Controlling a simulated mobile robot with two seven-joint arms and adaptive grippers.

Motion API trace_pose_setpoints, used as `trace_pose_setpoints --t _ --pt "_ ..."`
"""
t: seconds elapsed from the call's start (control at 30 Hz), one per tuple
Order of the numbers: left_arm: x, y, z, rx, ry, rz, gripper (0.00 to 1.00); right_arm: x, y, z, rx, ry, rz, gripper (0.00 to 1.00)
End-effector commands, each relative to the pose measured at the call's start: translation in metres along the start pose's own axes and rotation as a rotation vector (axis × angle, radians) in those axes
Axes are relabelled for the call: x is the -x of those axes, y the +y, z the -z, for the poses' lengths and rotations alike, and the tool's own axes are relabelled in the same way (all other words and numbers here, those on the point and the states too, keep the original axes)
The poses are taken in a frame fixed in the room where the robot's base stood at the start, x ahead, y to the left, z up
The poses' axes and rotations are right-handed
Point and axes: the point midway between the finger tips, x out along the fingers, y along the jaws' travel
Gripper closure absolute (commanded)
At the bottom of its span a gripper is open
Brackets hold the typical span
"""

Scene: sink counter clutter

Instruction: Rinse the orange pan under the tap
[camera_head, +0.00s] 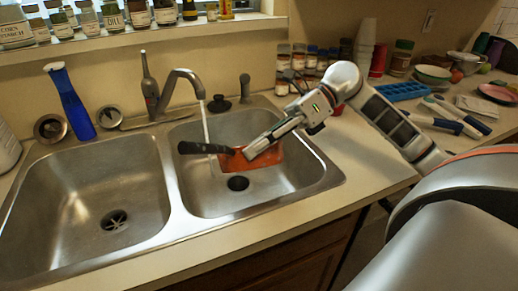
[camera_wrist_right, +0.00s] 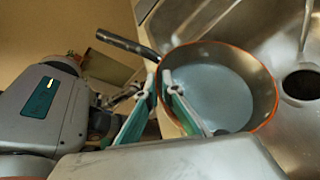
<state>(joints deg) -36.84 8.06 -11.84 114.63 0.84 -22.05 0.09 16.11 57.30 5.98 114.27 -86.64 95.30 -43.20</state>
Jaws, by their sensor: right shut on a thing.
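The orange pan (camera_head: 266,178) is held tilted in the right basin, its black handle (camera_head: 204,148) pointing left. In the wrist view the pan (camera_wrist_right: 225,85) shows a grey-blue inside and an orange rim. My right gripper (camera_head: 256,150) is shut on the pan's rim; in the wrist view its fingers (camera_wrist_right: 165,88) straddle the pan wall. The tap (camera_head: 185,77) is running, and its stream (camera_head: 205,122) falls to the left of the pan's body, near the handle. I cannot tell whether the water touches the handle. My left gripper is out of view.
The right basin's drain (camera_head: 238,183) lies below the pan. The left basin (camera_head: 95,195) is empty. A blue bottle (camera_head: 70,103) stands behind it. Jars (camera_head: 298,65), stacked cups (camera_head: 364,45) and a blue tray (camera_head: 402,91) crowd the counter behind and right of my arm.

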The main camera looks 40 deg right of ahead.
Motion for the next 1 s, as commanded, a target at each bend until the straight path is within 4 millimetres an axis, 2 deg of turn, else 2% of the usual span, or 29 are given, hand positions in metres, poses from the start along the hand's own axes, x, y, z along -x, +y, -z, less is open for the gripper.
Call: trace_pose_setpoints --t 0.03,0.4,0.63,1.0 --pt "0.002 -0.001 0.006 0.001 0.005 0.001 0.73 0.003 0.003 -0.006 -0.008 -0.004 -0.007 1.0" --pt "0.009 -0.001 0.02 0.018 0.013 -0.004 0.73 0.009 0.0 -0.02 -0.109 0.002 -0.056 1.0" --pt "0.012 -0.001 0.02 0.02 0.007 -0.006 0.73 0.011 -0.002 -0.024 -0.148 0.005 -0.076 1.0" --pt "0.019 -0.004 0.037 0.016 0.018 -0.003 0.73 0.015 -0.006 -0.033 -0.215 0.009 -0.108 1.0"
